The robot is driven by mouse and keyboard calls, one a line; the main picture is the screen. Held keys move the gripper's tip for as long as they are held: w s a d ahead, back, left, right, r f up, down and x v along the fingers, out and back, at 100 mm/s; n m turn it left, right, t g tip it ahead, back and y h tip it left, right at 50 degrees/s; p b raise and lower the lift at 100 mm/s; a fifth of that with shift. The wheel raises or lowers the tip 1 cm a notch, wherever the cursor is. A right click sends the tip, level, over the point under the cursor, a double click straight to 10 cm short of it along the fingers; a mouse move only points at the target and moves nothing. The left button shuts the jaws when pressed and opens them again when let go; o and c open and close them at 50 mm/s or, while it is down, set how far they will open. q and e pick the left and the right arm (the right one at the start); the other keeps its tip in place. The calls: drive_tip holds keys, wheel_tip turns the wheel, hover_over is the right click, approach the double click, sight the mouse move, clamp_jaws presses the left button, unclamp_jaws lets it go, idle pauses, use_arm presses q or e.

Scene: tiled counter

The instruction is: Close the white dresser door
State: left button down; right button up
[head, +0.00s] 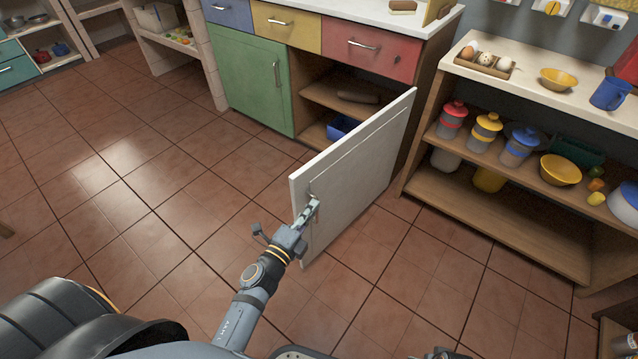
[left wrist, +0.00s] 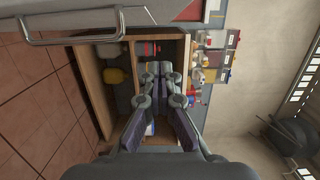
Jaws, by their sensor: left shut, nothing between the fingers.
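The white dresser door (head: 355,170) stands wide open, swung out from the dresser over the floor. It hinges at the right side of the open compartment. My left gripper (head: 313,205) is shut and empty, with its fingertips at the door's outer face near the free edge, by the handle. I cannot tell whether they touch. In the left wrist view the shut fingers (left wrist: 160,72) point toward the side shelf, and the door (left wrist: 60,12) with its metal handle (left wrist: 88,38) is at the upper left. My right gripper does not show.
The dresser has a green door (head: 245,80), which is shut, and blue, yellow and red drawers above. A blue bin (head: 340,127) sits inside the open compartment. A wooden shelf (head: 490,205) with jars and bowls stands close on the right. The tiled floor at left is clear.

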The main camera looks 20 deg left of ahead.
sight(316, 179)
use_arm(q)
drive_tip(key=shift+w+a, duration=0.25)
drive_tip(key=shift+w, duration=1.45)
drive_tip(key=shift+w+a, duration=0.3)
drive_tip(key=shift+w, duration=1.45)
drive_tip(key=shift+w+a, duration=0.25)
drive_tip(key=shift+w, duration=1.45)
drive_tip(key=shift+a, duration=0.1)
